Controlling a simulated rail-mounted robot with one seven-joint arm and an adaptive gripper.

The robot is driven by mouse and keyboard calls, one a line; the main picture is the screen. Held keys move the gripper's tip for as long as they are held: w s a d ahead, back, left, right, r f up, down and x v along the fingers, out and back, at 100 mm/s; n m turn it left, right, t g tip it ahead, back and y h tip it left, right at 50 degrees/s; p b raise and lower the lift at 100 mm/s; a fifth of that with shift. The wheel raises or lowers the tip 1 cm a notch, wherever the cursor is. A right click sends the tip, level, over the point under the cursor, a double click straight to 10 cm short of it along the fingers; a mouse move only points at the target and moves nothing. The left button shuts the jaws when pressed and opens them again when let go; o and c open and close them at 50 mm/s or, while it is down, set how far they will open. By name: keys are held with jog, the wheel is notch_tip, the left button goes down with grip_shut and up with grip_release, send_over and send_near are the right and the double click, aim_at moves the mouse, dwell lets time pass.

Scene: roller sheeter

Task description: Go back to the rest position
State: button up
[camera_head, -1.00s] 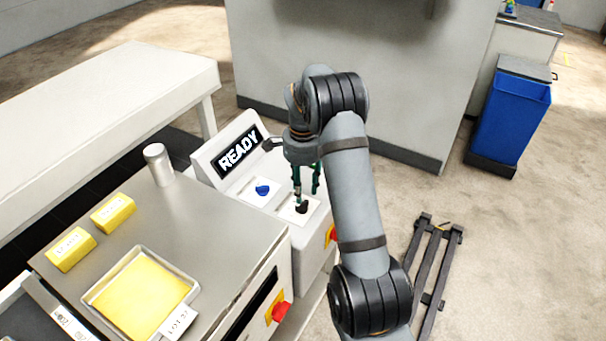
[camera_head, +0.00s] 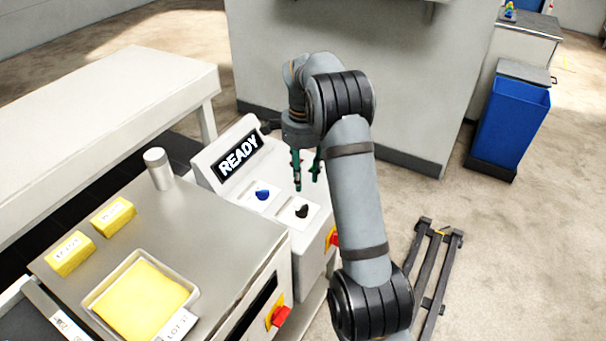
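My gripper (camera_head: 306,180) hangs above the control panel with its green fingers pointing down. The two fingers stand apart with nothing visible between them. Below them, on the panel, is a black knob (camera_head: 302,211) on a white plate, and the gripper is clear of it. To its left is a blue knob (camera_head: 262,195) on another white plate. Behind the knobs, the display (camera_head: 238,155) reads READY. My arm reaches up from the lower right and bends down at the wrist.
A steel worktop (camera_head: 205,235) at left holds yellow blocks (camera_head: 113,216), a tray (camera_head: 190,281) with a yellow slab, and a metal cylinder (camera_head: 158,168). Red switches (camera_head: 280,316) stick out from the front. A wall stands behind; a blue bin (camera_head: 513,120) is at right.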

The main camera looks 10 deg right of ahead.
aim_at(303, 208)
notch_tip(303, 208, down, 12)
dwell(0.7)
dwell(0.4)
